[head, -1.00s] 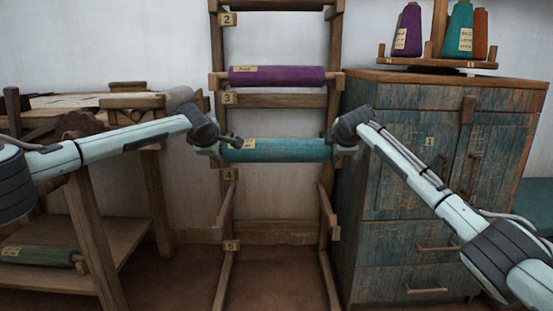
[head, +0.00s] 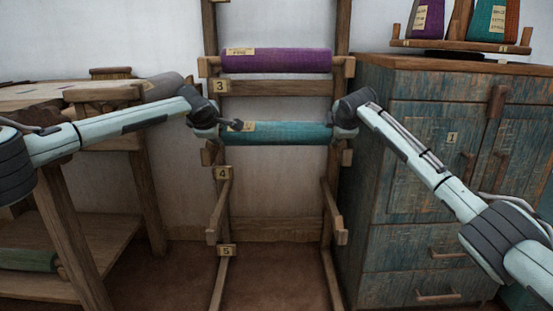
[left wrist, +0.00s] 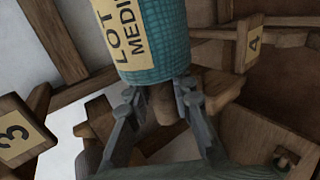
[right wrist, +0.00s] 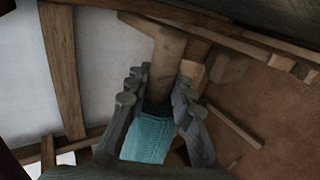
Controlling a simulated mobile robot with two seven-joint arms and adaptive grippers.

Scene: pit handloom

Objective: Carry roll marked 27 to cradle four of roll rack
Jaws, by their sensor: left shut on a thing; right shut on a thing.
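A teal roll (head: 280,133) is held level between my two grippers, in front of the roll rack (head: 333,190). My left gripper (head: 217,128) is shut on its left wooden end, also seen in the left wrist view (left wrist: 158,98). My right gripper (head: 343,125) is shut on its right end; the teal cloth shows between the fingers in the right wrist view (right wrist: 147,138). The roll's label (left wrist: 118,35) shows lettering, but no number is readable. In the head view, the roll appears just above the arms of cradle four (head: 346,155), marked by plate 4 (head: 222,173). I see no roll there.
A purple roll (head: 275,60) lies in cradle three above, by plate 3 (head: 219,87). A blue worn cabinet (head: 415,180) stands close on the right with cones on top. A wooden bench (head: 120,235) is on the left. Cradle five (head: 213,235) below looks empty.

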